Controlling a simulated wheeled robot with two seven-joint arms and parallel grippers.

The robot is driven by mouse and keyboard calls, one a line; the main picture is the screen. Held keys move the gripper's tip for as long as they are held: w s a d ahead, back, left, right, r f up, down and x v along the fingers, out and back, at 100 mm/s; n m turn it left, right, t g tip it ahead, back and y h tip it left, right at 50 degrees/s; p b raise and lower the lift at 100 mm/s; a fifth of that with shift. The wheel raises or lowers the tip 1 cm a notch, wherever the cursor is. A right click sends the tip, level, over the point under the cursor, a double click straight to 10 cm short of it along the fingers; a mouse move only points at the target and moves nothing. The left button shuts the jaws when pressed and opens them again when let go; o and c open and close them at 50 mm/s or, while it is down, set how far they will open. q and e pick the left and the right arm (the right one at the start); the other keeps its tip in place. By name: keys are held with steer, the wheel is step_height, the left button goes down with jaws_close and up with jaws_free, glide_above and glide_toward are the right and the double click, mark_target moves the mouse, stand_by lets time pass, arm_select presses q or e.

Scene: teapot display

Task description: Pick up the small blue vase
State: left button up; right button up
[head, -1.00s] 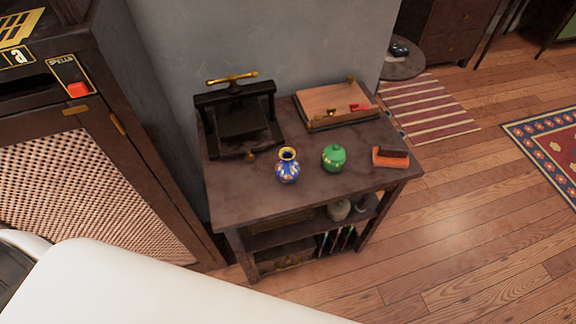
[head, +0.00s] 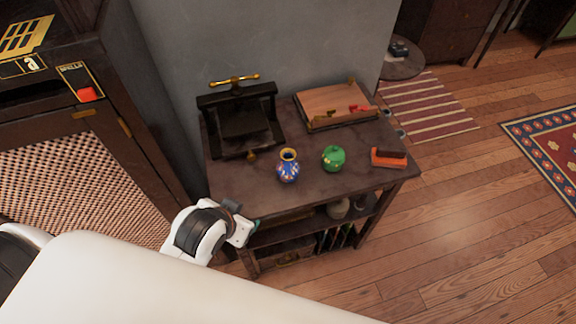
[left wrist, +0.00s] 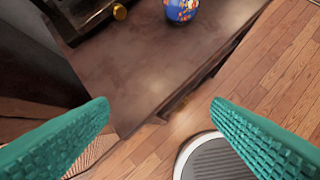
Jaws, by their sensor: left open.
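The small blue vase (head: 288,167) has a gold rim and a coloured pattern. It stands upright on the dark wooden table (head: 330,198), near its front edge. In the left wrist view the lower part of the vase (left wrist: 182,9) shows at the top edge. My left gripper (left wrist: 160,112) is open and empty, with its two green ridged fingers apart. In the head view my left wrist is at the table's front left corner, and the gripper is mostly hidden behind it. The vase is apart from the fingers. My right gripper is in neither view.
A green round pot (head: 333,158) stands right of the vase. A black press (head: 240,122) with a gold handle is behind left. A wooden board (head: 336,105) lies at the back, and an orange-brown block (head: 388,158) at the right. A dark cabinet (head: 75,165) stands at left.

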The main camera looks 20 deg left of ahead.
arm_select(q)
steer(key=w+d+r+m+t+h, duration=0.2)
steer(key=w+d+r+m+t, duration=0.15)
steer(key=w+r+t, duration=0.4)
steer(key=w+d+r+m+t+h, duration=0.15)
steer(key=w+d+r+t, duration=0.35)
steer(key=w+r, duration=0.55)
steer(key=d+r+m+h, duration=0.7)
steer(key=m+h, duration=0.1)
steer(key=s+d+m+g+h, duration=0.5)
steer(key=d+m+g+h, duration=0.6)
steer(key=m, duration=0.5)
steer(key=m+g+y, duration=0.7)
steer(key=g+y, duration=0.1)
steer(key=y, duration=1.4)
glide_toward(288, 164)
steer(key=w, duration=0.2)
steer(key=f+b, duration=0.2)
steer(key=f, duration=0.2)
steer(key=f+b, duration=0.3)
steer(key=f, duration=0.1)
steer(key=f+b, duration=0.2)
steer(key=f, duration=0.2)
steer(key=shift+s+a+f, duration=0.1)
steer(key=shift+s+a, duration=0.05)
steer(key=shift+s, duration=0.2)
steer(key=shift+c, duration=0.5)
steer(key=c, duration=0.9)
